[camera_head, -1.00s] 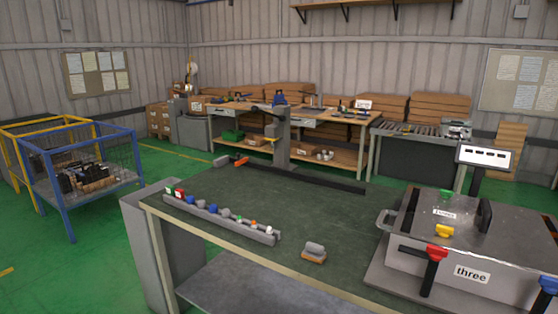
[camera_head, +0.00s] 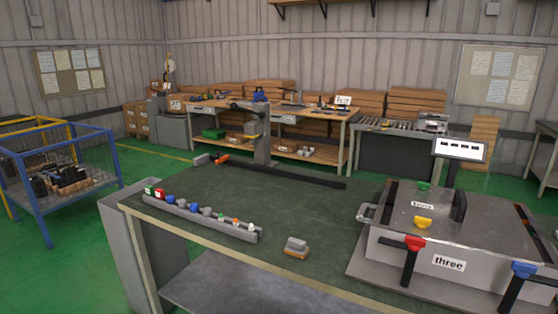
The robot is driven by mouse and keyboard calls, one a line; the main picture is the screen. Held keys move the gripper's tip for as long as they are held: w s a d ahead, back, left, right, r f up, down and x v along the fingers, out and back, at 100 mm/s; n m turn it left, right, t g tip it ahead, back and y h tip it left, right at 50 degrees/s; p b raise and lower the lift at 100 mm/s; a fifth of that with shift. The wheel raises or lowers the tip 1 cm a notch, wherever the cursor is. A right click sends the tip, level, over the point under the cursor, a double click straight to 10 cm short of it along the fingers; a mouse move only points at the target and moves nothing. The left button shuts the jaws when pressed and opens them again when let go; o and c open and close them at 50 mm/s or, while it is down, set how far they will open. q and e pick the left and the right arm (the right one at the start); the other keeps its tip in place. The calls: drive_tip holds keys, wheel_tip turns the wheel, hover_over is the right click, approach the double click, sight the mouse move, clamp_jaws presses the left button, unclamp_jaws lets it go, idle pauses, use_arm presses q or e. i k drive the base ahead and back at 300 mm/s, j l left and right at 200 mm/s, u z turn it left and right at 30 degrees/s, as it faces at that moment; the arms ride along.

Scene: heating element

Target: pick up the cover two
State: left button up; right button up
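A grey metal box (camera_head: 390,248) stands on the right of the green workbench (camera_head: 300,215). Its flat lid (camera_head: 470,230) lies closed on top and has a black upright handle (camera_head: 459,207). A small white label (camera_head: 423,205) on the lid is too small to read surely; the front label (camera_head: 449,262) reads "three". Around the box are a green knob (camera_head: 424,186), a yellow knob (camera_head: 423,222), a red-topped black clamp (camera_head: 413,243) and a blue-topped black clamp (camera_head: 523,269). No part marked "two" can be read. Neither of my grippers is in view.
A grey rack (camera_head: 205,222) with several coloured knobs lies along the bench's front left. A small grey and orange block (camera_head: 296,247) lies left of the box. A small display (camera_head: 459,150) stands behind the box. The bench middle is clear.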

sight(486, 223)
drive_tip(key=z, duration=1.25)
drive_tip(key=i+l+u, duration=0.45)
drive_tip(key=l, duration=0.35)
drive_tip(key=i+l+u, duration=0.2)
drive_tip(key=l, duration=0.25)
drive_tip(key=i, duration=0.1)
